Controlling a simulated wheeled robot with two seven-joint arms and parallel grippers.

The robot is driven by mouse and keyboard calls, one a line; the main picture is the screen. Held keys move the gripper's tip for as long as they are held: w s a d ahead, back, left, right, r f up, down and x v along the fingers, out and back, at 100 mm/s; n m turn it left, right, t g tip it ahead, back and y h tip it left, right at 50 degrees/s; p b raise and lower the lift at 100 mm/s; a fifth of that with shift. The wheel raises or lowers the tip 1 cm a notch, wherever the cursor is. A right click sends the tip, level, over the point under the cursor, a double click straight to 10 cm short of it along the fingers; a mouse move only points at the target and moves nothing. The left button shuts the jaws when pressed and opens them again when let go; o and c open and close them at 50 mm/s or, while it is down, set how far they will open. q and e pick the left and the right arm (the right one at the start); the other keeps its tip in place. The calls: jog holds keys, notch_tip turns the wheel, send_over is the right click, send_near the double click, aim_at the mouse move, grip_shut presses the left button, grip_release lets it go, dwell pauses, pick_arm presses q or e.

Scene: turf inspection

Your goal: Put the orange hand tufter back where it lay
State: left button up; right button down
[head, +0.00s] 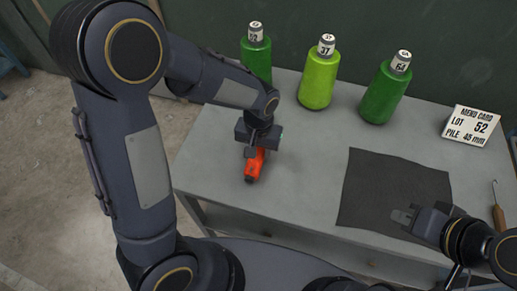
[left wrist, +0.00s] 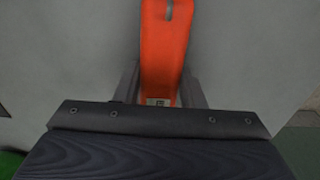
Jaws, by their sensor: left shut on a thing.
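The orange hand tufter (head: 254,166) is at the left part of the grey table in the head view. My left gripper (head: 254,150) is shut on it from above. In the left wrist view the orange body (left wrist: 165,50) runs up from between the fingers, with a small pale label near the jaws. I cannot tell whether the tufter touches the tabletop. My right gripper (head: 404,216) is over the front edge of the dark mat, apart from the tufter; its jaw gap is not clear.
Three green bottles (head: 318,80) with numbered caps stand along the back of the table (head: 300,190). A dark mat (head: 385,185) lies right of centre. A menu card (head: 471,127) stands at the back right. A wooden-handled hook (head: 498,212) lies at the right edge.

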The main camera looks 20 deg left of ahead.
pick_arm(q)
jog(key=o, duration=1.2)
jog(key=shift+f, duration=0.1)
jog(key=shift+c, duration=0.2)
notch_tip(320, 180, up, 12)
jog(key=s+a+r+n+t+h, duration=0.1)
jog(key=s+a, duration=0.3)
jog(key=s, duration=0.4)
jog(key=s+a+r+n+t+h, duration=0.1)
jog(key=s+a+t, duration=0.3)
jog(key=s, duration=0.4)
jog(key=shift+s+a+r+t+h, duration=0.15)
jog(key=shift+a+r+t+h, duration=0.15)
jog(key=shift+a+h, duration=0.45)
jog(key=shift+d, duration=0.15)
